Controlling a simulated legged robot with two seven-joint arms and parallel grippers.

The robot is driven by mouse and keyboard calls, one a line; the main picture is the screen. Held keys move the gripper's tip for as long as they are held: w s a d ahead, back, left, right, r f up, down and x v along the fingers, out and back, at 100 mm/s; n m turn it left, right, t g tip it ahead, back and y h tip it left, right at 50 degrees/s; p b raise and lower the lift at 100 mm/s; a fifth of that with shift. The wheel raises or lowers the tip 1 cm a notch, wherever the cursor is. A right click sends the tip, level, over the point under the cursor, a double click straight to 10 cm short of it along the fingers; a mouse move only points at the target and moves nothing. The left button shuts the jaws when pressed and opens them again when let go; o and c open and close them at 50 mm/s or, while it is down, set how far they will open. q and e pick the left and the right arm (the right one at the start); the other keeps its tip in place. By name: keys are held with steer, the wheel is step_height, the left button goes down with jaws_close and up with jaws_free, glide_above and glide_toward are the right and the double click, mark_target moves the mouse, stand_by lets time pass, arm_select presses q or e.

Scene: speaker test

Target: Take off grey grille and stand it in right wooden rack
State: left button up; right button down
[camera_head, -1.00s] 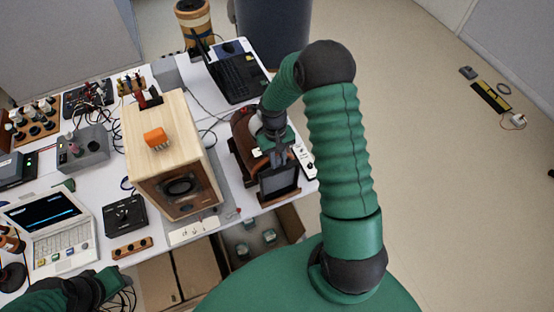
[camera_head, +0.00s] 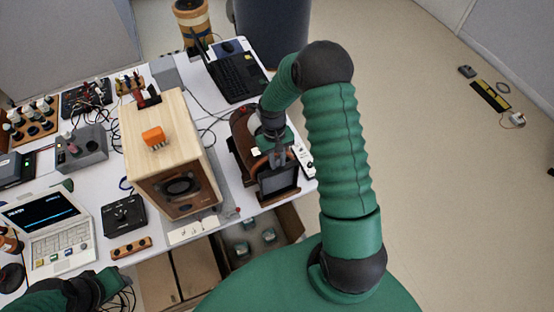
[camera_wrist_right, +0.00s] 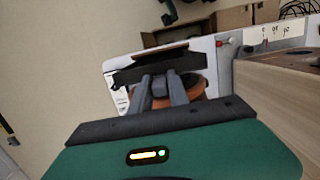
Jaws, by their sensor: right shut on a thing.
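The grey grille (camera_head: 279,181) is a dark, framed rectangular panel near the right front edge of the table. It is roughly upright, in front of the brown wooden rack (camera_head: 240,130). My right gripper (camera_head: 278,158) is shut on the grille's upper edge. In the right wrist view the fingers (camera_wrist_right: 158,88) meet the dark grille (camera_wrist_right: 160,66), with brown rack parts close by. I cannot tell whether the grille's lower edge rests in the rack. The wooden speaker (camera_head: 178,140) stands to the left, its driver uncovered. My left gripper (camera_head: 105,284) is at the lower left, its jaws unclear.
An orange block (camera_head: 153,137) sits on the speaker. A black laptop (camera_head: 237,78) lies behind the rack, and a white laptop (camera_head: 48,228) is at the left front. An open cardboard box (camera_head: 290,222) is below the table edge.

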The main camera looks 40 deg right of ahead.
steer(key=shift+f, duration=0.5)
steer(key=c, duration=1.2)
jaws_free()
steer(key=shift+o, duration=0.2)
step_height(320, 180, up, 17)
steer(key=w+b, duration=0.2)
steer(key=b, duration=0.1)
steer(key=s+a+f+n+t+b, duration=0.1)
steer(key=s+a+f+t+b, duration=0.1)
steer(key=a, duration=0.5)
steer(key=s+a+f+n+t+b, duration=0.2)
steer(key=s+a+f+b, duration=0.1)
steer(key=s+a+f, duration=0.4)
steer(key=shift+s+a+f+n+b, duration=0.3)
steer(key=shift+a+f+b, duration=0.1)
steer(key=shift+a+f, duration=0.15)
